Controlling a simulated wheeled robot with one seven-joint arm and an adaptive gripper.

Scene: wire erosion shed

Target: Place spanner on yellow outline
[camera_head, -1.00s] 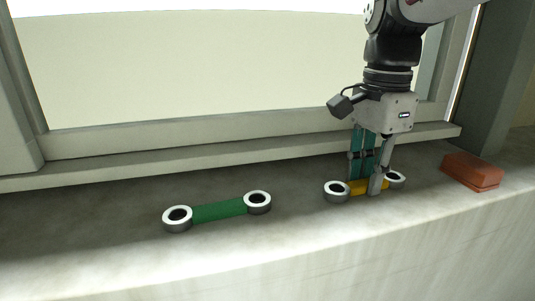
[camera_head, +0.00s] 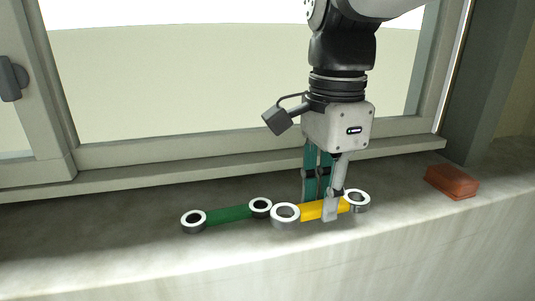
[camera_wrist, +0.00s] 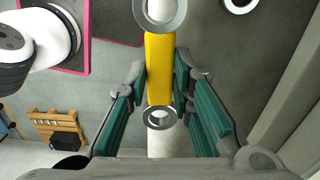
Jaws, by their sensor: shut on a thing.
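A spanner with a yellow bar (camera_head: 310,210) and a grey ring at each end is in my gripper (camera_head: 322,206). The fingers are shut across its bar, and it appears raised a little off the stone sill. The wrist view shows the yellow bar (camera_wrist: 159,65) between the teal-padded fingers, with one ring cut off at the top edge. A second spanner with a green bar (camera_head: 229,214) lies on the sill to the left, its right ring close beside the held spanner's left ring in the picture. No yellow outline shows in any view.
A red-orange block (camera_head: 452,182) lies at the sill's right. The window frame (camera_head: 250,146) runs behind. The sill (camera_head: 110,235) is clear at the left. Below, the wrist view shows a pink-edged dark mat (camera_wrist: 118,18) and a wooden pallet (camera_wrist: 58,125) on the floor.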

